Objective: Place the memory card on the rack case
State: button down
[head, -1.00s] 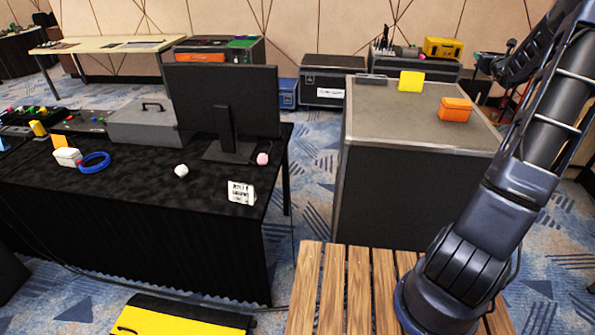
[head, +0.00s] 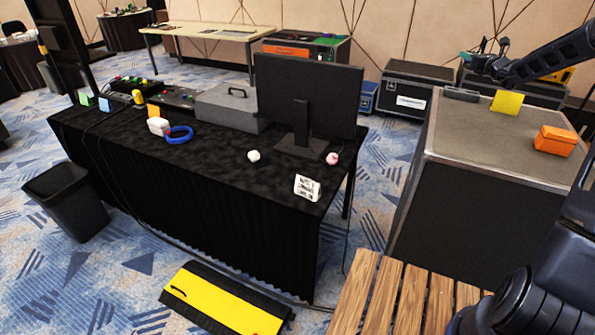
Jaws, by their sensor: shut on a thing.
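The rack case (head: 480,150) is most likely the large dark case with a grey top and metal edges at the right. My arm crosses the right edge. Its far end, with my gripper (head: 487,66), shows small and dark above the back of this case. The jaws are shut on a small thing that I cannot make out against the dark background. I cannot pick out the memory card for certain. A yellow square piece (head: 507,102) stands near the case's back edge, and an orange box (head: 555,141) sits at its right.
A black-draped table (head: 225,165) holds a monitor (head: 308,95), a blue ring (head: 179,134) and small items. A slatted wooden bench (head: 405,300) is in front. A black bin (head: 67,200) and a yellow-black cable ramp (head: 230,300) stand on the carpet. The case top's middle is clear.

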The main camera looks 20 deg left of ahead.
jog(key=s+a+n+g+y, duration=0.1)
jog(key=s+a+g+y, duration=0.1)
jog(key=a, duration=0.7)
jog(key=s+a+n+g+y, duration=0.1)
jog(key=s+a+n, duration=0.15)
jog(key=a, duration=0.75)
jog(key=s+a+r+n+g+y, duration=0.15)
jog(key=s+a+g, duration=0.25)
jog(key=s+a, duration=0.8)
jog(key=s+a+r+n+g+y, duration=0.1)
jog(key=s+a+n+g, duration=0.2)
jog(key=s+a, duration=0.85)
jog(key=s+a+r+n+g+y, duration=0.15)
jog(key=s+a+g, duration=0.35)
jog(key=a, duration=1.2)
notch_tip(320, 180, down, 30)
jog(key=s+t, duration=0.1)
jog(key=shift+s+a+f+h, duration=0.15)
jog(key=shift+s+h, duration=0.15)
jog(key=shift+f+n, duration=0.1)
jog(key=shift+n, duration=0.15)
notch_tip(320, 180, down, 19)
jog(key=shift+f, duration=0.2)
jog(key=shift+f, duration=0.1)
